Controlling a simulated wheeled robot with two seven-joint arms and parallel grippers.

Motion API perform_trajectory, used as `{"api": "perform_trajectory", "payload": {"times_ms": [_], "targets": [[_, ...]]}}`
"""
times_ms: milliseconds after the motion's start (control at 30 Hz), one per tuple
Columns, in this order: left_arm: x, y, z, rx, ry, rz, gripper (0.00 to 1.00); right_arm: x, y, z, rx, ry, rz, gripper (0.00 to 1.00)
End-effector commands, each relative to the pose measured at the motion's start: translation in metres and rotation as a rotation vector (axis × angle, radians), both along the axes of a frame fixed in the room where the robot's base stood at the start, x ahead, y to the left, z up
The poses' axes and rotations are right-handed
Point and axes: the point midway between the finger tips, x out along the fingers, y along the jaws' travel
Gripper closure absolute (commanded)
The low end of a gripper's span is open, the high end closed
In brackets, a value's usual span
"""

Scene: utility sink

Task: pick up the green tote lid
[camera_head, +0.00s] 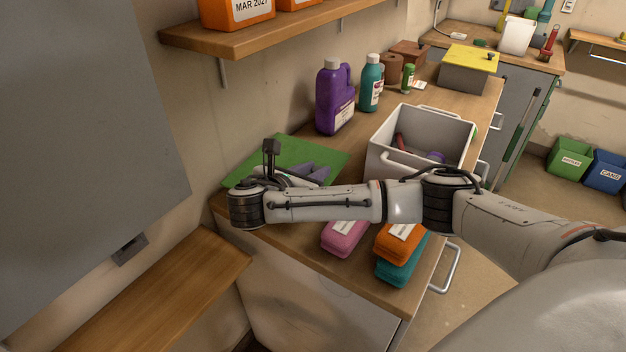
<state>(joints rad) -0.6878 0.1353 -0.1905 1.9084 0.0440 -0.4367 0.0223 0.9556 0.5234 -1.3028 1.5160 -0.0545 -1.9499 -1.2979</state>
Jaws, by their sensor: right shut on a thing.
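The green tote lid (314,154) is a flat green panel at the left, back end of the wooden counter, close to the wall. My right arm reaches across the counter from the right, and my right gripper (312,174) is over the lid's near part. It is shut on the lid; the gripper and wrist hide the place where they meet. I cannot tell whether the lid is clear of the counter. My left gripper is not in view.
A grey open tote (376,157) with items inside stands right of the lid. A purple jug (330,100) and teal bottle (370,85) stand behind. Pink (344,238), orange (397,245) and teal (402,270) packs lie in front of my forearm. A wooden shelf (235,42) overhangs the back.

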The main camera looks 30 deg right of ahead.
Motion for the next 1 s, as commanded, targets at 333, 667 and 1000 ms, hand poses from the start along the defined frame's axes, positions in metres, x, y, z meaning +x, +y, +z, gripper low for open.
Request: {"api": "perform_trajectory", "payload": {"times_ms": [333,667,1000], "targets": [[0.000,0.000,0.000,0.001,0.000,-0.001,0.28,-0.014,0.044,0.002,0.013,-0.008,0.024,1.00],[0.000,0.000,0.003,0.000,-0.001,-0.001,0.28,-0.033,0.064,0.004,0.004,0.003,0.004,1.00],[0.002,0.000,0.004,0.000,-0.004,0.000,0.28,-0.070,0.131,0.002,0.005,0.003,0.000,1.00]]}}
